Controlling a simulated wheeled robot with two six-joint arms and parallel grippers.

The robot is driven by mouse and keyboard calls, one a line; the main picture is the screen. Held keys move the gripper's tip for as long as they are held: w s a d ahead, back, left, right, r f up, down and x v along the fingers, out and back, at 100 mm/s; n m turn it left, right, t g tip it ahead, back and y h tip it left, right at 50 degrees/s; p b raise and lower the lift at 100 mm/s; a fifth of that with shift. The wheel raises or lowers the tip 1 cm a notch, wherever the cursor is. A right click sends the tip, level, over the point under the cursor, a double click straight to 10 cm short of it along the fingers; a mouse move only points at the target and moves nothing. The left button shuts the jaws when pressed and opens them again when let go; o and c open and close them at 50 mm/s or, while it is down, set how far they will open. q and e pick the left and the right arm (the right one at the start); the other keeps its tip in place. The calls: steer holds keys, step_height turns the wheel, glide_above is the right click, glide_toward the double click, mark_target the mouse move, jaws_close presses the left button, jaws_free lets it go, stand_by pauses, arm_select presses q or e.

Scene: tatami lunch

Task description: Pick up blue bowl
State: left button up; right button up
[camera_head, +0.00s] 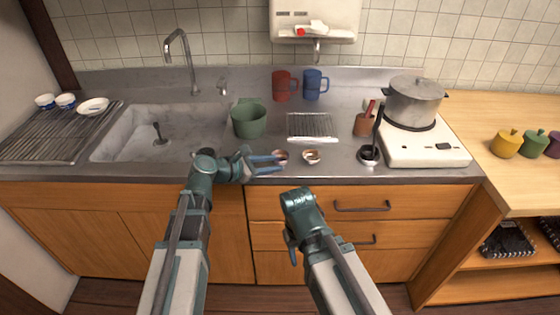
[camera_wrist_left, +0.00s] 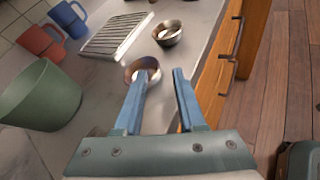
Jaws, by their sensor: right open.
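My left gripper (camera_head: 274,163) is open at the counter's front edge, pointing right. Its blue fingers also show in the left wrist view (camera_wrist_left: 164,74). One finger reaches over a small brownish bowl (camera_wrist_left: 131,72), hiding part of it; I cannot tell whether they touch. A second small bowl (camera_head: 312,156), grey-brown, stands just beyond and also shows in the left wrist view (camera_wrist_left: 168,35). Neither looks clearly blue. Two small blue-and-white bowls (camera_head: 45,101) (camera_head: 66,101) sit at the far left. My right gripper (camera_head: 291,246) hangs open and empty before the drawers.
A green pot (camera_head: 249,121) stands behind my left gripper. A wire rack (camera_head: 312,125), a red mug (camera_head: 284,86) and a blue mug (camera_head: 313,85) are behind the bowls. A dark ladle rest (camera_head: 369,156) and a stove (camera_head: 428,148) with a steel pot (camera_head: 414,103) stand right.

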mark_target(278, 162)
arm_select(q)
steer(key=b+x, duration=0.1)
steer(key=x, duration=0.2)
steer(key=shift+w+a, duration=0.15)
steer(key=shift+w, duration=0.05)
steer(key=shift+w+d+f, duration=0.1)
steer(key=shift+w+d, duration=0.05)
steer(key=shift+d, duration=0.2)
jaws_close()
